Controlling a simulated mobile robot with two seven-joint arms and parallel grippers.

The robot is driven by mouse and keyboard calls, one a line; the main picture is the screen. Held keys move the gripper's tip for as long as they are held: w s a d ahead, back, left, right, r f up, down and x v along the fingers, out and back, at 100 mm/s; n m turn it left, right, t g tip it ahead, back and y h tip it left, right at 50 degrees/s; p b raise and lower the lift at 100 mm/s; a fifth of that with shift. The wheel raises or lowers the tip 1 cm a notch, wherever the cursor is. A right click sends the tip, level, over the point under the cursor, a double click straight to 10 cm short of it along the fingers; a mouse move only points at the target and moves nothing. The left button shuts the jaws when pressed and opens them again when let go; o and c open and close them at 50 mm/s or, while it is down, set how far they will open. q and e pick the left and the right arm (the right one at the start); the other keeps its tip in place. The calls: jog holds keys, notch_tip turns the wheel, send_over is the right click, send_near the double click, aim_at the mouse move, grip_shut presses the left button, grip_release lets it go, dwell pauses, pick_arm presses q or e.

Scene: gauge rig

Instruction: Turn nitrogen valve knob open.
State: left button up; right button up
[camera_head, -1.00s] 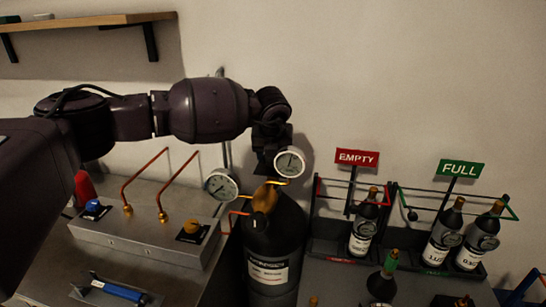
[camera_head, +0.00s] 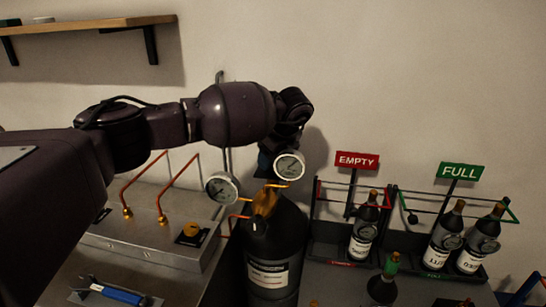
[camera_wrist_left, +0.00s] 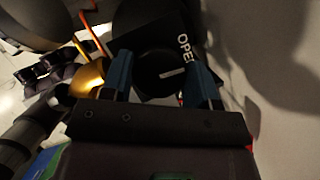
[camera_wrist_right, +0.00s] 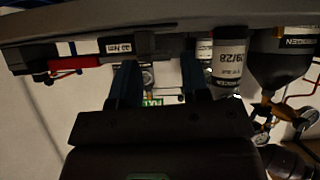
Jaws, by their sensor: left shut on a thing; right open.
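The nitrogen valve knob (camera_wrist_left: 155,78) is a black disc with a white bar, in front of a dark plate lettered OPEN (camera_wrist_left: 184,48). My left gripper (camera_wrist_left: 160,62) is shut on the knob, one blue finger on each side. In the head view my left gripper (camera_head: 267,163) is above the black nitrogen cylinder (camera_head: 283,238), partly behind a round gauge (camera_head: 289,165); the knob is hidden there. My right gripper (camera_wrist_right: 160,70) is open and empty in the right wrist view.
Another gauge (camera_head: 222,188) and a brass fitting (camera_head: 265,203) sit close to my left gripper. A metal box (camera_head: 150,228) with copper pipes stands left. Bottles stand in racks under the EMPTY sign (camera_head: 357,160) and FULL sign (camera_head: 460,171).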

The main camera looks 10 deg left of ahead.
pick_arm(q)
jog(key=shift+r+n, duration=0.1)
jog(key=shift+n, duration=0.4)
pick_arm(e)
jog(key=shift+r, duration=0.1)
jog(key=shift+s, duration=0.2)
jog(key=shift+s+f, duration=0.2)
jog(key=shift+s, duration=0.05)
pick_arm(q)
jog(key=o, duration=0.9)
pick_arm(e)
jog(key=shift+w+r, duration=0.15)
jog(key=shift+w, duration=0.2)
jog(key=shift+w, duration=0.1)
